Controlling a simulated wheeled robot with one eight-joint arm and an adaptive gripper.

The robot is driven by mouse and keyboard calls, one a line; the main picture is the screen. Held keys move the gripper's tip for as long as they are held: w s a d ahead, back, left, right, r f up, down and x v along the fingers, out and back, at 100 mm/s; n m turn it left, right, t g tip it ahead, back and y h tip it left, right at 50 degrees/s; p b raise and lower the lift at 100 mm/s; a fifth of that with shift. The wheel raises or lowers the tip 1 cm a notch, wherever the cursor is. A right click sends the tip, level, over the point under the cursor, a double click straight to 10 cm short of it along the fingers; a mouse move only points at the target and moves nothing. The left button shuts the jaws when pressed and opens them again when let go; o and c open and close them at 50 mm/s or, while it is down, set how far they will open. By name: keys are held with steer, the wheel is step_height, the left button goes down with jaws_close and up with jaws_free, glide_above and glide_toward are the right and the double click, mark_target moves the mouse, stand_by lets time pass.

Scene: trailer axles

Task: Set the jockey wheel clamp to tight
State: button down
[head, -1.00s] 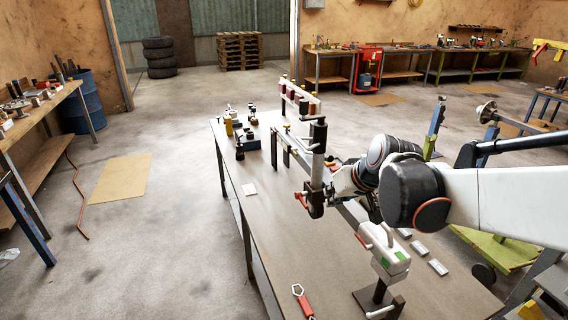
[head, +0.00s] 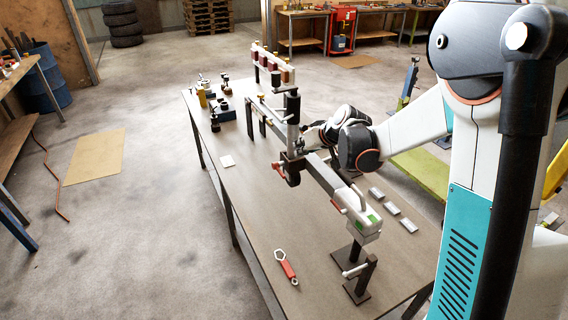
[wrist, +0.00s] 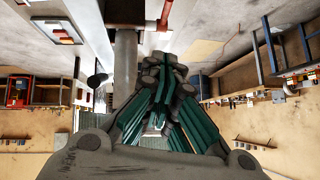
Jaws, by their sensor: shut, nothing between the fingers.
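The jockey wheel clamp (head: 293,160) sits on the grey drawbar (head: 328,180) around an upright post (head: 293,110). Its red handle (head: 279,169) points out to the left, low on the clamp. In the wrist view a grey post (wrist: 125,60) stands left of the fingers, and a red handle (wrist: 165,14) shows at the top edge. My gripper (wrist: 164,68) is shut and empty, its green and grey fingers together beside the post. In the head view my gripper (head: 306,143) is at the right of the post, partly hidden; contact cannot be told.
The drawbar ends in a white coupling head (head: 352,218) over a dark stand. Several grey blocks (head: 392,208) lie right of the coupling. Pots and small bottles stand at the far end.

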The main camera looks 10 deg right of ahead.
steer(key=shift+f, duration=0.1)
steer(key=b, duration=0.2)
glide_toward(278, 167)
steer(key=w, duration=0.3)
steer(key=shift+a+f, duration=0.35)
steer(key=shift+f, duration=0.45)
steer(key=shift+a+f, duration=0.35)
steer(key=shift+f, duration=0.4)
steer(key=shift+f+b, duration=0.1)
steer(key=shift+b, duration=0.25)
steer(key=shift+s+d+f+t+b, duration=0.15)
steer(key=shift+t+b, duration=0.15)
steer(key=shift+b, duration=0.15)
